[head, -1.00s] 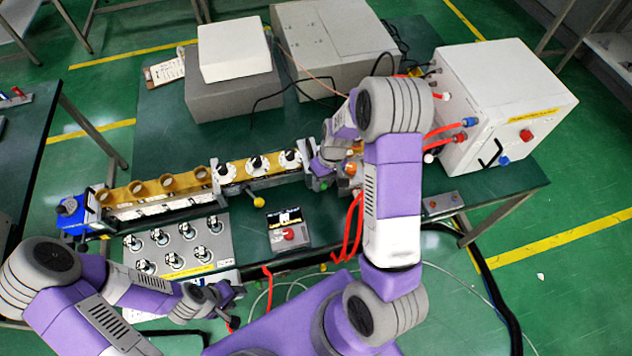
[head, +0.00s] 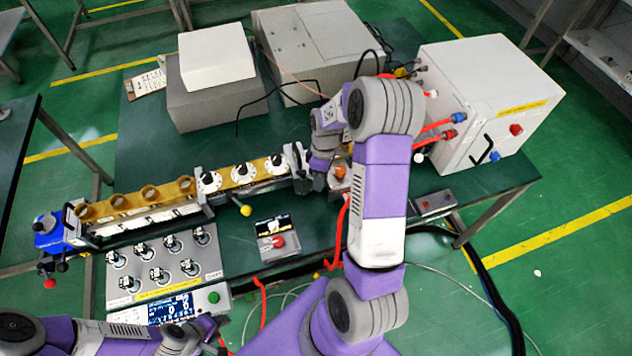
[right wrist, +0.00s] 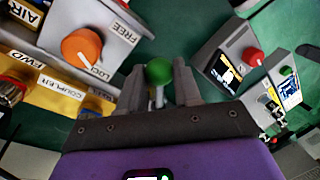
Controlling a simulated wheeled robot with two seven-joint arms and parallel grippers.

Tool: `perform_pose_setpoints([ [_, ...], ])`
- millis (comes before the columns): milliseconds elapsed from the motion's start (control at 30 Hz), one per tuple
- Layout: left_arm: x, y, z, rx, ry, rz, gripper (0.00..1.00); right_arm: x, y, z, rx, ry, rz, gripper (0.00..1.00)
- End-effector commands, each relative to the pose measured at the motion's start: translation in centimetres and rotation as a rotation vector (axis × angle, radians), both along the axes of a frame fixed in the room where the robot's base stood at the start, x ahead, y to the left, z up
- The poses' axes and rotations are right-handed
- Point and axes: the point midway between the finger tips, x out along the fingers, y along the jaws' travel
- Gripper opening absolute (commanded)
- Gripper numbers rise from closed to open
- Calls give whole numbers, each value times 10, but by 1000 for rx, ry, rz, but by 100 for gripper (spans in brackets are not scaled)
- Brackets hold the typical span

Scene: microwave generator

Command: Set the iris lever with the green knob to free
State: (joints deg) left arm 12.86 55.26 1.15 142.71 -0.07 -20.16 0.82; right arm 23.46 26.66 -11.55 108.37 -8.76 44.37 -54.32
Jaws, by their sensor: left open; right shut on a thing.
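The green knob (right wrist: 159,70) shows between the fingertips of my right gripper (right wrist: 160,88) in the right wrist view, with a short pale stem below it. The right gripper is shut on this lever. In the head view the right gripper (head: 308,180) is at the right end of the waveguide bench and hides the green knob. An orange knob (right wrist: 82,48) sits on a grey block beside it, by the labels LOCK and FREE. I cannot read which setting the lever has. My left gripper (head: 216,340) is open at the bottom edge, away from the bench.
The waveguide bench (head: 150,198) runs leftward, with a yellow-knobbed lever (head: 246,210) at its front. A small box with a red knob (head: 278,241) and a panel of switches (head: 165,262) stand in front. A white cabinet (head: 490,95) with red cables is at the right.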

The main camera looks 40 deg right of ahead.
Motion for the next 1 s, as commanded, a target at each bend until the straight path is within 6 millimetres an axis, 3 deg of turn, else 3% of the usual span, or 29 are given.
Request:
perform_pose_setpoints([
  [500, 0, 0, -2, 0, 0, 0, 43, 9, -16, 1, -3, -1, 302, 0],
  [1000, 0, 0, -2, 0, 0, 0, 43, 11, -19, 1, -4, -2, 343, 0],
])
